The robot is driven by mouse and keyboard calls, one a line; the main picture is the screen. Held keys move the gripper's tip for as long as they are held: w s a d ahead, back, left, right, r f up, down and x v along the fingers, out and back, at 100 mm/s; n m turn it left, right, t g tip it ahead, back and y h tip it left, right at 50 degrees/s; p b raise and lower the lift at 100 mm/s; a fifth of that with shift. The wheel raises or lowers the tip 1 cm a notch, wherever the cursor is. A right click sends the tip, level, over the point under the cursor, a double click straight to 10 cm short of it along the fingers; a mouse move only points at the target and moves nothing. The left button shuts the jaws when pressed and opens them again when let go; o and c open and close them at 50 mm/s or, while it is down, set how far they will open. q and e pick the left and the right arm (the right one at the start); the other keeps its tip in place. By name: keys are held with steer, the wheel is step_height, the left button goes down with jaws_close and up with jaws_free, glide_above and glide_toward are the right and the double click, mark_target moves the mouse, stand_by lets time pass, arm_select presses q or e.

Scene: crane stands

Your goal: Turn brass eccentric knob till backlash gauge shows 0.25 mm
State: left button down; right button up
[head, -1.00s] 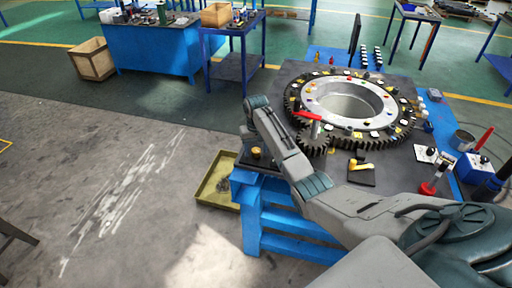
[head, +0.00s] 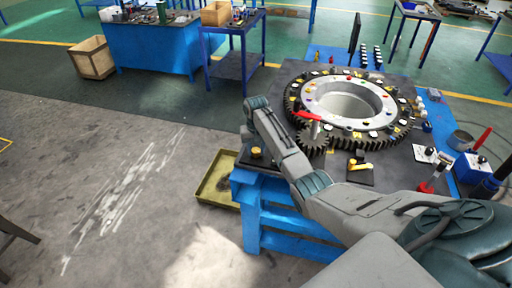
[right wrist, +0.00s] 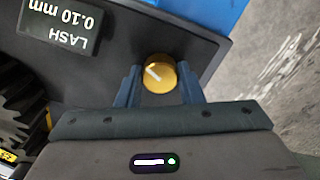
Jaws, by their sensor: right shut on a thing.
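The brass eccentric knob (right wrist: 159,74) is a round yellow cap with a white pointer line, at the corner of the dark plate. It also shows small in the head view (head: 256,153). My right gripper (right wrist: 158,80) is shut on the knob, one finger on each side. The backlash gauge (right wrist: 61,25) beside it appears upside down in the right wrist view and reads LASH 0.10 mm. I cannot make out the gauge in the head view, where my forearm covers part of the plate. My left gripper is not in view.
A large ring gear (head: 292,97) lies on the bench, meshed with a small dark pinion (head: 313,144) under a red handle (head: 308,116). A yellow-handled piece (head: 360,167) and a blue box (head: 471,167) stand to the right. An olive tray (head: 212,188) lies low at left.

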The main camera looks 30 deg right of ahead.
steer(key=m+p, duration=0.2)
steer(key=shift+r+m, duration=0.3)
steer(key=shift+r, duration=0.05)
steer(key=m+p, duration=0.2)
steer(key=shift+w+m, duration=0.1)
steer(key=shift+m, duration=0.2)
steer(key=m+p, duration=0.1)
steer(key=m, duration=0.1)
steer(key=shift+f+m, duration=0.15)
steer(key=shift+m, duration=1.65)
steer(key=o, duration=1)
steer(key=shift+f, duration=0.1)
steer(key=shift+c, duration=0.2)
